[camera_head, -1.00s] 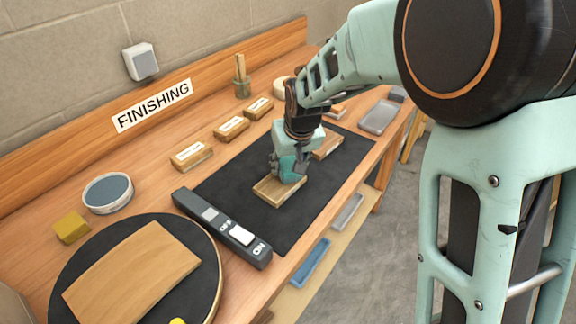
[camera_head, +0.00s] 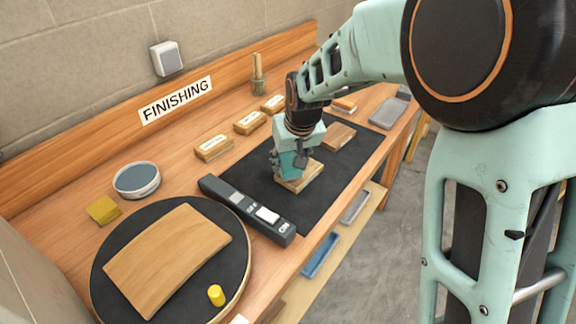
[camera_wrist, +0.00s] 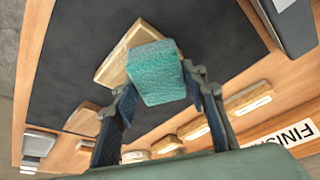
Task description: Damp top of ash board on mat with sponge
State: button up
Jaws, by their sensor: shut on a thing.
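My gripper (camera_head: 289,162) is shut on a teal sponge (camera_wrist: 156,75), which shows between the two fingers in the wrist view. A pale wooden board, seemingly the ash board (camera_head: 306,179), lies on the dark mat (camera_head: 258,177) directly below the gripper. The sponge is over the board's left part in the head view and appears to rest on its top; exact contact is hidden. In the wrist view the board (camera_wrist: 115,58) sticks out beyond the sponge. A browner board (camera_head: 338,136) lies farther back on the mat.
A dark switch box (camera_head: 246,210) lies at the mat's near left edge. A round turntable (camera_head: 112,246) carries a large curved board (camera_head: 168,256) and a yellow peg (camera_head: 216,295). A round tin (camera_head: 136,180), yellow block (camera_head: 103,210), labelled blocks (camera_head: 213,148) and grey tray (camera_head: 387,113) stand around.

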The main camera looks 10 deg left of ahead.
jog(key=shift+r+p, duration=1.6)
jog(key=shift+r, duration=1.15)
